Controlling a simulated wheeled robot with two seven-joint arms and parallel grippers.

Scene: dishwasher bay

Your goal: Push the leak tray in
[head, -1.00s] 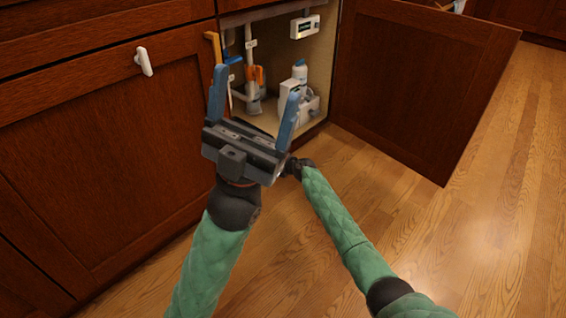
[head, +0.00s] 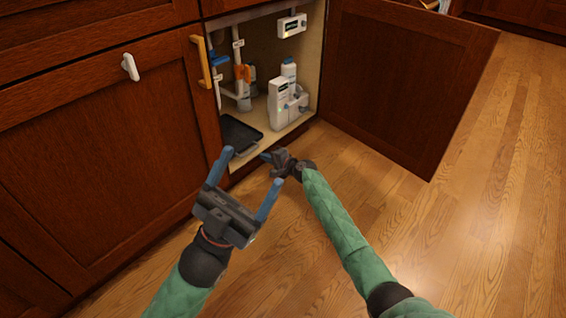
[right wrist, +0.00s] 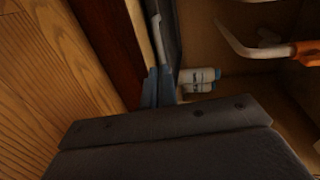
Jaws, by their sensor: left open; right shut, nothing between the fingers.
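The black leak tray (head: 240,134) lies on the cabinet floor, at the left of the open cabinet near its front edge. My left gripper (head: 252,167) is open and empty in front of the cabinet, with one fingertip overlapping the tray's near corner in the picture. My right gripper (head: 267,156) is shut and empty, low at the cabinet's front edge, just right of the tray. In the right wrist view its blue fingers (right wrist: 158,88) are together beside a dark strip that looks like the tray (right wrist: 172,38). Contact is unclear.
A white bottle unit (head: 281,103) stands right of the tray. Pipes with an orange valve (head: 243,73) are behind it. The cabinet door (head: 405,85) is open to the right. An orange handle (head: 200,60) is at left. The floor in front is clear.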

